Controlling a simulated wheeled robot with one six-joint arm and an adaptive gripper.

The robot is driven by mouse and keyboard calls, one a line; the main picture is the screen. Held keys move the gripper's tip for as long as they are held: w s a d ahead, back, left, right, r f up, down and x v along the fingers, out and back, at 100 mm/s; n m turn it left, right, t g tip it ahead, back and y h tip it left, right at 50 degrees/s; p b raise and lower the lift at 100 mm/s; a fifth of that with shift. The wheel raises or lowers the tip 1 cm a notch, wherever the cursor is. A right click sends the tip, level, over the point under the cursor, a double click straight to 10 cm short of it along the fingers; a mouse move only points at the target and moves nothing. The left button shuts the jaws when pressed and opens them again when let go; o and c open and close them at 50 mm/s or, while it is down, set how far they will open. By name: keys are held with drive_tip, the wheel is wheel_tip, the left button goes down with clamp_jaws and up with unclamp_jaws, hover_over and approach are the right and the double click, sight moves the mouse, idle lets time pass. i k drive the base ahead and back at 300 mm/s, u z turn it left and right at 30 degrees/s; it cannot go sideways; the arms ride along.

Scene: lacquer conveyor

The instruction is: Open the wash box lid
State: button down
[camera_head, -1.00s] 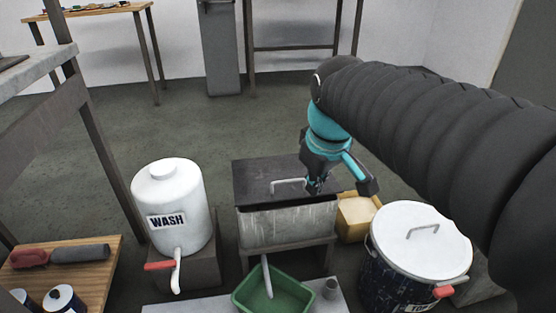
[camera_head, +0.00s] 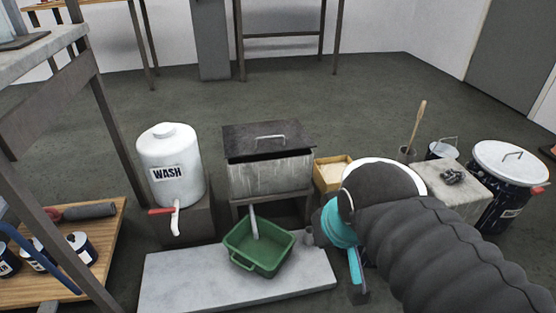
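The wash box (camera_head: 268,178) is a grey metal box on a stand in the middle of the view. Its dark lid (camera_head: 250,140) lies across the top, with a pale bar handle (camera_head: 270,138) on it. A dark band shows under the lid's front edge; I cannot tell whether this is a gap or the lid's rim. My gripper (camera_head: 358,278) is low at the right, apart from the box and in front of it. Only the teal wrist parts show clearly. The fingertips are hidden or too dark to make out, and I see nothing held.
A white WASH tank (camera_head: 170,155) with a red-handled tap stands left of the box. A green tray (camera_head: 240,262) sits on a pale slab (camera_head: 185,275) in front. A yellow container (camera_head: 328,172) is at the box's right. A white-lidded drum (camera_head: 512,160) stands far right.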

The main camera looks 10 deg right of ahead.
sight(272, 137)
drive_tip(key=k, duration=1)
drive_tip(key=u, duration=0.9)
drive_tip(key=i, duration=1.6)
drive_tip(key=z, duration=0.95)
